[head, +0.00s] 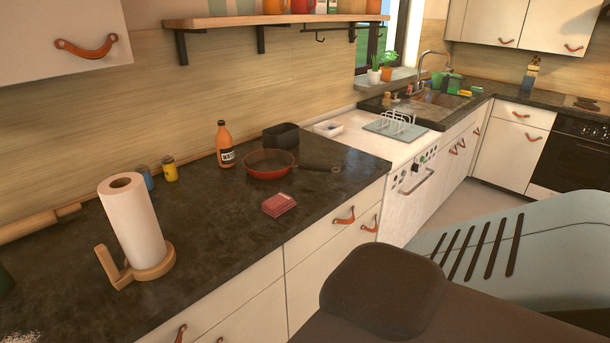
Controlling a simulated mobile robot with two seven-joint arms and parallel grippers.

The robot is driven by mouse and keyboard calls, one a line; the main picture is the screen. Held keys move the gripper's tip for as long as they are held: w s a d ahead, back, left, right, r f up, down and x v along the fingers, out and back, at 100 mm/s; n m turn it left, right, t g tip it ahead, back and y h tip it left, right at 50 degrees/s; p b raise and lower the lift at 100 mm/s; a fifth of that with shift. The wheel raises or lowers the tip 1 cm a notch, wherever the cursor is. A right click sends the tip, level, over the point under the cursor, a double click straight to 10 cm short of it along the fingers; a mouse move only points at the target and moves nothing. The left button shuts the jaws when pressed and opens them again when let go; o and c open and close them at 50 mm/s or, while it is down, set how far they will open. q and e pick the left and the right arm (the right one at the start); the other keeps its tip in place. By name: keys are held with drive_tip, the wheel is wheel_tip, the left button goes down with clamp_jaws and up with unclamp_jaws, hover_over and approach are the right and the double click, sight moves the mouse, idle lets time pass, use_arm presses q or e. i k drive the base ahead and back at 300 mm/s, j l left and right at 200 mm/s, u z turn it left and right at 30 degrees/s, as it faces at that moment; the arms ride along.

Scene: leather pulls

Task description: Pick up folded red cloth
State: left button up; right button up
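The folded red cloth (279,205) lies as a small flat block on the dark countertop (215,240), close to the counter's front edge. It sits in front of a red frying pan and to the right of the paper towel roll. Nothing covers it in the head view. Neither of my grippers shows in the head view. Large dark and pale blue parts at the lower right are near the camera and hide some of the floor and cabinets.
A red frying pan (268,164), an orange bottle (225,145) and a black container (281,135) stand behind the cloth. A paper towel roll (135,220) on a wooden holder stands left. The counter around the cloth is clear. Drawers with leather pulls (344,216) are below.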

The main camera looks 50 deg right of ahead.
sight(276, 205)
drive_tip(key=z, duration=1.5)
drive_tip(key=u, duration=1.3)
drive_tip(key=z, duration=1.3)
drive_tip(key=i+l, duration=0.2)
drive_tip(key=i+l+u, duration=0.1)
drive_tip(key=l, duration=0.35)
drive_tip(key=i+l, duration=0.4)
drive_tip(key=l, duration=0.25)
drive_tip(key=u, duration=0.05)
